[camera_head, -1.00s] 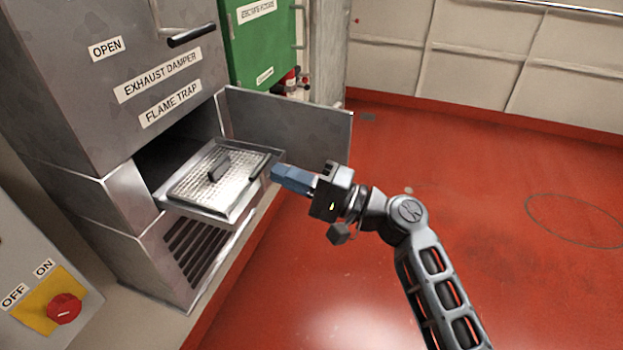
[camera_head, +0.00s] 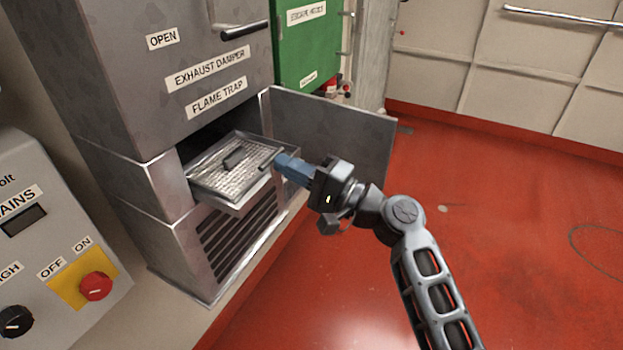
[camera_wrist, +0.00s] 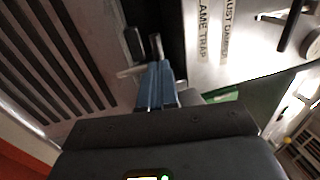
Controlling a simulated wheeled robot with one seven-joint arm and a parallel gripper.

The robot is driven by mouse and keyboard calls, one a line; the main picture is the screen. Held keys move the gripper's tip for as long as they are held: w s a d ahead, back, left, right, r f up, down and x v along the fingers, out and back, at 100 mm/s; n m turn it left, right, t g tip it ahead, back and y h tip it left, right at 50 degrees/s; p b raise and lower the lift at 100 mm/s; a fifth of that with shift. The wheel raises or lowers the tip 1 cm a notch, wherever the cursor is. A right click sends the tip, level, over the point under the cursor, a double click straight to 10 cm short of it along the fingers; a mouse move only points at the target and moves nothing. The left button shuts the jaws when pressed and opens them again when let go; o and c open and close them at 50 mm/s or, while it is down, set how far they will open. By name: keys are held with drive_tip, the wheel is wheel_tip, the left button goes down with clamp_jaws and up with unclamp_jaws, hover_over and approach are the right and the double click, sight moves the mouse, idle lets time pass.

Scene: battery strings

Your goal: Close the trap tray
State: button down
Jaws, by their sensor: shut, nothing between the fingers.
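The trap tray (camera_head: 218,192) is a metal drawer with a mesh panel and a dark block handle (camera_head: 233,158) on top. It sticks partly out of the opening under the FLAME TRAP label. A dark bar handle (camera_head: 269,160) lies along its front edge. My gripper (camera_head: 281,163) has blue fingers, shut, at the tray's front edge by the bar. In the wrist view the shut blue fingers (camera_wrist: 157,82) point at the tray's front. I cannot tell whether they touch it.
An open door (camera_head: 335,130) stands swung out at the right of the opening. A grey control box (camera_head: 50,235) with a red knob (camera_head: 96,286) is at the left. A louvred grille (camera_head: 240,238) is below the tray. The red floor (camera_head: 500,240) at the right is clear.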

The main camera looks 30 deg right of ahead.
sight(240, 165)
drive_tip(key=b+x, duration=0.1)
drive_tip(key=x, duration=0.2)
drive_tip(key=f+b+x, duration=0.1)
drive_tip(key=x, duration=0.3)
drive_tip(key=f+b+x, duration=0.1)
drive_tip(key=x, duration=0.2)
drive_tip(key=shift+w+a+b, duration=0.35)
drive_tip(key=shift+w, duration=0.05)
drive_tip(key=shift+w+a+r, duration=0.2)
drive_tip(key=shift+w+r, duration=0.05)
drive_tip(key=shift+w, duration=0.05)
